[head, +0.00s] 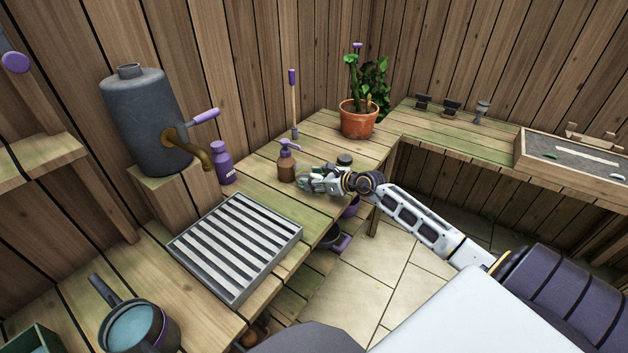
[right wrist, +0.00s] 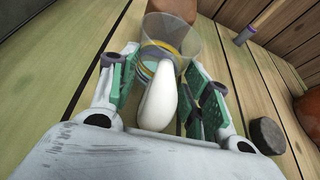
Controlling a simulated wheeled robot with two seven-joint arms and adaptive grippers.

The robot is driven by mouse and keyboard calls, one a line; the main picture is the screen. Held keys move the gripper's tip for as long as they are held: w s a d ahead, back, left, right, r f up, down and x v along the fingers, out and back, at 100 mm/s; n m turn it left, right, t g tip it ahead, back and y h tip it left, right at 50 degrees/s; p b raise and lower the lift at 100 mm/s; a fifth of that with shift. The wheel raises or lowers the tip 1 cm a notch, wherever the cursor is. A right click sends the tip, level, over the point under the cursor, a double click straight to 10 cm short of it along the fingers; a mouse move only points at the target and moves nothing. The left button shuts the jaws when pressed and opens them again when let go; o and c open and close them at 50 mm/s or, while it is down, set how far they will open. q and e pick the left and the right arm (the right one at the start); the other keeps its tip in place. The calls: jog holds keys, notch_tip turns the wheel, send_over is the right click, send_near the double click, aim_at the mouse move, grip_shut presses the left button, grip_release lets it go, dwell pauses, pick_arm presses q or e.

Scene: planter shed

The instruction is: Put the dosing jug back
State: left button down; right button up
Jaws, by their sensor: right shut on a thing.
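The dosing jug (right wrist: 184,42) is a clear cup with yellow and blue bands and a white handle (right wrist: 160,95). In the right wrist view its handle lies between the green-padded fingers of my right gripper (right wrist: 165,100), which is shut on it. In the head view my right gripper (head: 308,178) is over the wooden bench, just right of the brown pump bottle (head: 287,166). The jug is small and mostly lost against the gripper there. I cannot tell whether its base touches the bench. My left gripper is not in view.
A slatted grey tray (head: 178,243), a purple bottle (head: 222,163) and a grey tank (head: 148,115) with a tap stand to the left. A dark round puck (right wrist: 267,135) lies close to the gripper. A potted plant (head: 358,122) stands behind. Bench planks between tray and pump bottle are bare.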

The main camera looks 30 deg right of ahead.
jog(key=shift+f, duration=0.1)
jog(key=o, duration=1.5)
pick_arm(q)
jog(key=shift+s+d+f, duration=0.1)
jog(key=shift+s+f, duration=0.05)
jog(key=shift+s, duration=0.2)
pick_arm(e)
jog(key=shift+r, duration=0.2)
jog(key=shift+s, duration=0.1)
jog(key=shift+v, duration=3.05)
jog(key=shift+p+v, duration=0.35)
jog(key=shift+v, duration=1.2)
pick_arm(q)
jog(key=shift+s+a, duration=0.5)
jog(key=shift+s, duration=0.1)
pick_arm(e)
jog(key=shift+v, duration=1.3)
